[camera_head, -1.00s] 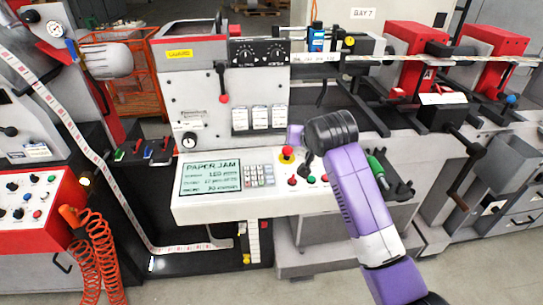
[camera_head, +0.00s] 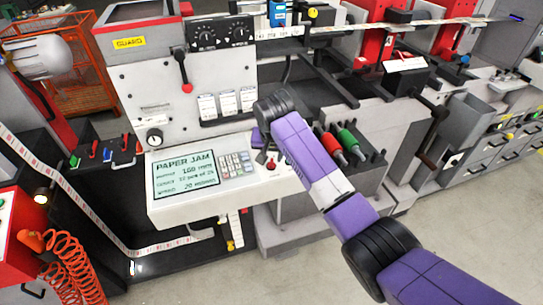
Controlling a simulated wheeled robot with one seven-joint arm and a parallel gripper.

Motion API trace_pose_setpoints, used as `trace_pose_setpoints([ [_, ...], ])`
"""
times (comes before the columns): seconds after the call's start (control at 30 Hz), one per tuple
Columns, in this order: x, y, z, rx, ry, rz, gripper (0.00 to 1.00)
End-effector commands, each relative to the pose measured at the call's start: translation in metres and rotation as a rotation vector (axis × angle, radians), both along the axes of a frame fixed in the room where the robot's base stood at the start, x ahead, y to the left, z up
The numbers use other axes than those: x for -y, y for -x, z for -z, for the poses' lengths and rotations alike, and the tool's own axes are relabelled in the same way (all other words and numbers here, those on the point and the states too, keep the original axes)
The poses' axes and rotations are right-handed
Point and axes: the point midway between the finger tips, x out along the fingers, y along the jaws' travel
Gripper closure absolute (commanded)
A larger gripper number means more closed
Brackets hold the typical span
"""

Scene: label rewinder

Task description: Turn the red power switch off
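I cannot tell for certain which part is the red power switch. A red button (camera_head: 271,165) sits on the white console (camera_head: 180,209), right of the keypad, close to my gripper. A black lever with a red knob (camera_head: 187,87) hangs on the grey front panel above. Small red handles (camera_head: 94,148) stand beside green and blue ones at the left. My gripper (camera_head: 262,158) is over the right part of the console, mostly hidden by my purple arm. Only a small dark part of it shows, so its fingers and any contact cannot be made out.
The console screen (camera_head: 186,175) reads "PAPER JAM". Red and green-handled tools (camera_head: 347,138) stand in a dark holder right of my arm. Orange coiled hoses (camera_head: 75,268) hang at lower left. A label strip (camera_head: 66,202) runs down the left side. The floor in front is clear.

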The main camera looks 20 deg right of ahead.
Motion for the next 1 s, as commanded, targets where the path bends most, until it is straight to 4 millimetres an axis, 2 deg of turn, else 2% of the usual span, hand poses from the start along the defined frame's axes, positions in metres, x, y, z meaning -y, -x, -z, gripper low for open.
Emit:
trace_pose_setpoints([
  [0.2,0.002,-0.007,0.017,0.001,0.000,-0.001,0.69],
  [0.5,0.002,-0.008,0.019,0.001,0.000,-0.001,0.69],
  [0.53,0.002,-0.008,0.019,0.001,0.000,-0.001,0.71],
  [0.67,0.002,-0.008,0.019,0.001,0.000,-0.001,0.97],
  [0.7,0.002,-0.008,0.019,0.001,0.000,-0.001,1.00],
  [1.0,0.002,-0.008,0.018,0.001,0.003,-0.021,1.00],
])
